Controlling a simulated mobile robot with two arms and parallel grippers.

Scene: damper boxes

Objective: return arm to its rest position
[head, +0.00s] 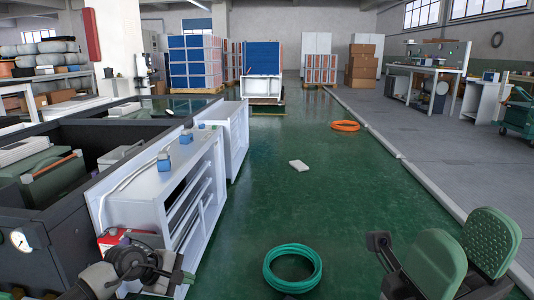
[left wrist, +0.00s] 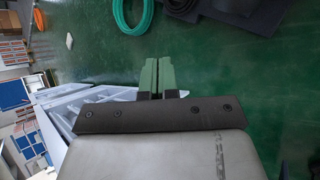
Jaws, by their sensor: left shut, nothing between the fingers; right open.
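My left gripper (head: 182,274) is low at the left of the head view, beside the near white cabinet frame (head: 175,205). Its arm comes in from the bottom left. In the left wrist view its two green fingers (left wrist: 157,77) are pressed together with nothing between them, above the green floor. My right gripper (head: 464,238) is at the lower right of the head view, close to the camera. Its two broad green pads stand apart with a gap between them, and nothing shows in the gap. The right arm is mostly out of the frame.
A green hose coil (head: 292,268) lies on the floor between the grippers. An orange coil (head: 345,126) and a white slab (head: 299,165) lie farther off. A dark bench (head: 60,225) is at the left. The middle aisle is otherwise clear.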

